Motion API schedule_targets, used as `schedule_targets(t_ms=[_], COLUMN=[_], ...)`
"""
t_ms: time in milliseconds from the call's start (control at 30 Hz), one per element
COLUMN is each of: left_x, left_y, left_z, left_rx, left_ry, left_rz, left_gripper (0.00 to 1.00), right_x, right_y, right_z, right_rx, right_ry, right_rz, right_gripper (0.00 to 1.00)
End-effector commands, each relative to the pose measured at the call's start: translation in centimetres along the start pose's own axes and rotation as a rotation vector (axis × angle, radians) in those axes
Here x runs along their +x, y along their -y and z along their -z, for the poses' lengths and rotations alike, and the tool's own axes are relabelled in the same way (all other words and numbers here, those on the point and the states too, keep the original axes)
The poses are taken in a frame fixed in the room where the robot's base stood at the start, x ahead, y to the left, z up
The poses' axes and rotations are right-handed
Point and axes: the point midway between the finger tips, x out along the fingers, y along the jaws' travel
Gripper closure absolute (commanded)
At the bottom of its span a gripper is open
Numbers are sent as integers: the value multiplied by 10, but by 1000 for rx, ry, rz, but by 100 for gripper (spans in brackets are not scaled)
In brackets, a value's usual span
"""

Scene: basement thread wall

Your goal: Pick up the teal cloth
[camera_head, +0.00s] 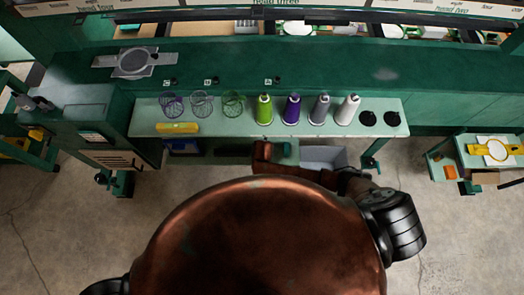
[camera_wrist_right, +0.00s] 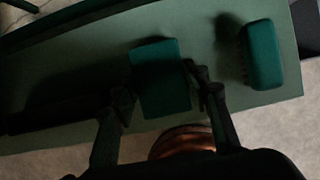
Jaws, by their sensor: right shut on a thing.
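The teal cloth (camera_wrist_right: 160,82) shows in the right wrist view as a folded, block-like rectangle between the two dark fingers. My right gripper (camera_wrist_right: 163,92) is shut on it, one finger at each side. The cloth is over a green surface (camera_wrist_right: 75,75); I cannot tell whether it touches it. In the head view my right arm reaches toward the low area under the front shelf, and its gripper and the cloth cannot be made out there. My left gripper is not in view.
A rounded teal block with bristles (camera_wrist_right: 263,54) lies right of the cloth. In the head view, the pale shelf (camera_head: 145,122) holds wire cups, several thread cones (camera_head: 293,108) and a yellow item (camera_head: 178,128). A grey bin (camera_head: 322,157) stands below it.

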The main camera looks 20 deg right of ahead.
Motion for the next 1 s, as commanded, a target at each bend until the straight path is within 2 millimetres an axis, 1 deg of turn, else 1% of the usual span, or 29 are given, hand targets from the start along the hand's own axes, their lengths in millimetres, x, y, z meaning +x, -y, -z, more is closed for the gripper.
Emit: schedule_targets(t_ms=[33, 100, 333, 500, 533, 633, 667, 700, 867, 1000], left_x=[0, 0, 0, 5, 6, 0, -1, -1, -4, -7], left_y=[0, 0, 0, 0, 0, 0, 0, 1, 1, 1], left_z=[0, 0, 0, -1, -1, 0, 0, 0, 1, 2], left_rx=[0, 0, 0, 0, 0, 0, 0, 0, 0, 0], left_ry=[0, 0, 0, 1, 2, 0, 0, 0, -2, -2], left_rz=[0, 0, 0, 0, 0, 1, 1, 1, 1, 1], left_gripper=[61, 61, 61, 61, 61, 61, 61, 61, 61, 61], right_x=[0, 0, 0, -2, -4, -19, -23, -23, -37, -52], right_y=[0, 0, 0, 0, 0, -1, -1, 0, 0, 0], right_z=[0, 0, 0, -1, -1, -9, -7, 4, 38, 74], right_rx=[0, 0, 0, 1, 1, -1, -2, -3, -2, -2], right_ry=[0, 0, 0, -1, -1, 3, 1, -3, -4, -5], right_rz=[0, 0, 0, -1, -2, -2, -3, -1, -1, -2], right_gripper=[73, 78, 78, 78, 78, 78, 78, 78, 78, 78])
